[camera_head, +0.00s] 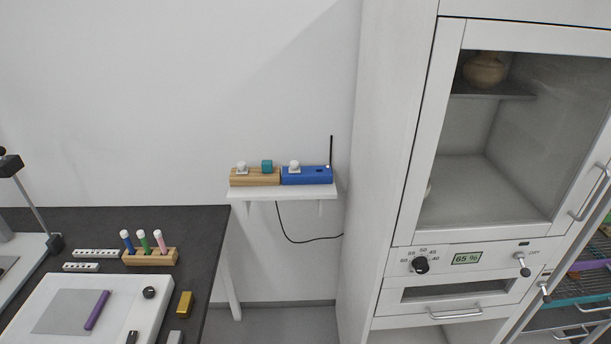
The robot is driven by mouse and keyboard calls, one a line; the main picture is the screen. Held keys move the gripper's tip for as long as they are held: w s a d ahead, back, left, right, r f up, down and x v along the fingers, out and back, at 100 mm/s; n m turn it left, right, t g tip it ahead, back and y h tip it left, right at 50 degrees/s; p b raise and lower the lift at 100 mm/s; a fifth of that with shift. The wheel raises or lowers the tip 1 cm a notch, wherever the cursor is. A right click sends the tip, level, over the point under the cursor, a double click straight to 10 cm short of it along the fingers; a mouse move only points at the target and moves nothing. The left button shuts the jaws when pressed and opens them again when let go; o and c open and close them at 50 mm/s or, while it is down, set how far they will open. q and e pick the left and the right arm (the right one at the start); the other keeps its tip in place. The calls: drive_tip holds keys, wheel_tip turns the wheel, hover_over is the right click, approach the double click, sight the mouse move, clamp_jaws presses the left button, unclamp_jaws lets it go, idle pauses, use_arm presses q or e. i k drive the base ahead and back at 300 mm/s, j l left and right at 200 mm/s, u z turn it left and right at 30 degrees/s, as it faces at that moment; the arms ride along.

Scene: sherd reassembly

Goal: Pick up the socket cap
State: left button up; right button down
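No part labelled as the socket cap can be told for sure. On a small white wall shelf (285,191) a wooden block (254,180) stands at the left and a blue block (306,176) at the right, end to end. A white knobbed piece (242,168) and a teal cube-like piece (267,166) sit on the wooden block. Another white knobbed piece (294,167) sits on the blue block, left of a small dark opening (319,170). A thin black rod stands upright at the blue block's right end. Neither of my grippers is in view.
A dark table (185,225) at lower left holds a wooden pen rack (150,257), a white board (95,310) with a purple stick, and a yellow block (184,304). A tall white cabinet (395,150) stands right of the shelf. A black cable hangs below the shelf.

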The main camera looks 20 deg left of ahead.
sight(242, 169)
drive_tip(key=i+l+u, duration=0.1)
drive_tip(key=i+u, duration=0.2)
drive_tip(key=i, duration=0.65)
